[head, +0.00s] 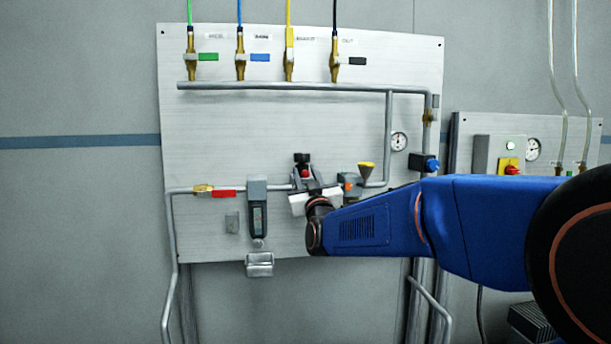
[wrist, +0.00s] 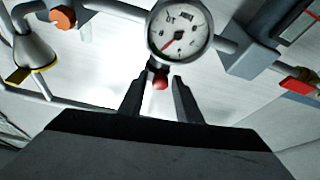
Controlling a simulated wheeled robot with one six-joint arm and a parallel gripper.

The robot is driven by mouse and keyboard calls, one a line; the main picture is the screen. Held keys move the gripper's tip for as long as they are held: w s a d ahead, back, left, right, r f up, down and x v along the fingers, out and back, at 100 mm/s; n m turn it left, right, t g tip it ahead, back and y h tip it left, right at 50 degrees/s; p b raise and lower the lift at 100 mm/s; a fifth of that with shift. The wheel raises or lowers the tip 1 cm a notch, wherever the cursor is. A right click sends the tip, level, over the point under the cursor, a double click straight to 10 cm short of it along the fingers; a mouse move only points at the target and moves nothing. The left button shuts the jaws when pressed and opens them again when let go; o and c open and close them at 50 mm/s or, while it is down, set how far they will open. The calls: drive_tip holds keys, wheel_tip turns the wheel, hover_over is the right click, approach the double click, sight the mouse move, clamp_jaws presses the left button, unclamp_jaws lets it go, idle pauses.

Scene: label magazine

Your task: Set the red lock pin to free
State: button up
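The red lock pin (wrist: 160,83) shows in the wrist view as a small red knob on a dark stem, just below a round white dial gauge (wrist: 180,30). In the head view the red knob (head: 305,173) is on the lower pipe, under a dark cap. My gripper (wrist: 158,86) points at the knob with one dark finger on each side of it. Gaps show between the knob and both fingers, so it is open and not gripping. How deep the fingertips reach relative to the knob is hard to tell. In the head view my gripper (head: 309,187) is in front of the lower pipe.
A yellow funnel (head: 367,169) and an orange knob (head: 347,185) are close on the right. A grey meter (head: 257,211) and red-handled valve (head: 222,194) are left. Several coloured-handle valves line the top of the panel (head: 270,130). The panel's middle is clear.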

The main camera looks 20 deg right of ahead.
drive_tip(key=shift+s, duration=0.1)
drive_tip(key=v, duration=1.7)
drive_tip(key=shift+s+a, duration=0.1)
drive_tip(key=s+a+f+n+g+y, duration=0.1)
drive_tip(key=s+a+f+g+y, duration=0.15)
drive_tip(key=f, duration=0.35)
drive_tip(key=s+a+f+g+y, duration=0.1)
drive_tip(key=f+g, duration=0.3)
drive_tip(key=f, duration=0.1)
drive_tip(key=s+a+f+n+g+y, duration=0.1)
drive_tip(key=s+a+f+g+y, duration=0.15)
drive_tip(key=f, duration=0.35)
drive_tip(key=s+d+f+g, duration=0.1)
drive_tip(key=s+f+g, duration=0.3)
drive_tip(key=s, duration=0.4)
drive_tip(key=s+f+m+g+h, duration=0.1)
drive_tip(key=s+f+g, duration=0.3)
drive_tip(key=s, duration=0.5)
wheel_tip(320, 180, down, 3)
drive_tip(key=shift+d+r+m, duration=0.1)
drive_tip(key=shift+d+m, duration=0.2)
drive_tip(key=shift+d, duration=0.05)
